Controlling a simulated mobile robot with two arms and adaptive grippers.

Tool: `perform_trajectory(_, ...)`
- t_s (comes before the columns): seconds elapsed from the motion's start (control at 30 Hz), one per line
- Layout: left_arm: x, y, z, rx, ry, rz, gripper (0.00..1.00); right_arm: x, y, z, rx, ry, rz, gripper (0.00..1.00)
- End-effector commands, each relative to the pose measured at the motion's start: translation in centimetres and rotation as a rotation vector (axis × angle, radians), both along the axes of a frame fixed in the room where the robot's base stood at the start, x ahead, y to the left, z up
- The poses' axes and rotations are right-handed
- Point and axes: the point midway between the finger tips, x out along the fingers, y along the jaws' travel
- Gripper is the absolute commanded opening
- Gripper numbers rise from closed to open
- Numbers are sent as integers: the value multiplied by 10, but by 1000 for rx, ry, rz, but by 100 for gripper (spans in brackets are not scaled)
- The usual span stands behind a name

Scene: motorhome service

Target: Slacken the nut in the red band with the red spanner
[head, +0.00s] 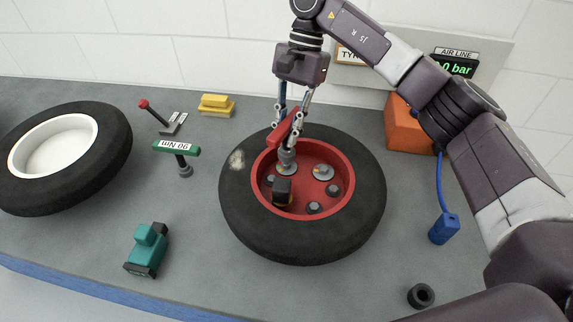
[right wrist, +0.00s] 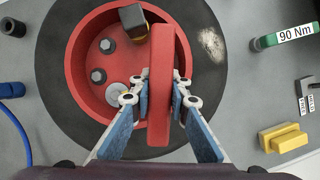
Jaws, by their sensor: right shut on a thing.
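The red spanner (head: 283,131) has a thick red bar on top and a grey shaft and socket below it. My right gripper (head: 291,113) is shut on the red bar; this also shows in the right wrist view (right wrist: 160,100). The spanner stands upright over the far-left part of a red wheel (head: 344,208) in a black tyre, its socket low among the nuts. I cannot tell whether it sits on a nut. Several grey nuts show, one (head: 313,208) at the near side. No separate red band around a nut is clear. My left gripper is out of view.
A black block (head: 282,187) with yellow stands inside the wheel. A green 90 Nm tool (head: 177,149), a yellow block (head: 216,104) and a teal tool (head: 148,247) lie left. An orange box (head: 405,130) and a blue air-line piece (head: 444,228) are right.

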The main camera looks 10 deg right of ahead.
Motion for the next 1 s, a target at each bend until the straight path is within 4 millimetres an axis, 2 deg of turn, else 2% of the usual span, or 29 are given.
perform_trajectory(0.3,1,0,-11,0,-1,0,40,0,-1,-1,2,-4,-270,0)
perform_trajectory(0.63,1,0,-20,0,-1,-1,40,-1,-1,-2,3,-3,-470,0)
perform_trajectory(0.83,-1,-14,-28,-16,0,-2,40,-1,0,-1,2,-4,-658,0)
perform_trajectory(1.0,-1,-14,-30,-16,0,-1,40,0,0,-1,2,-3,-726,0)
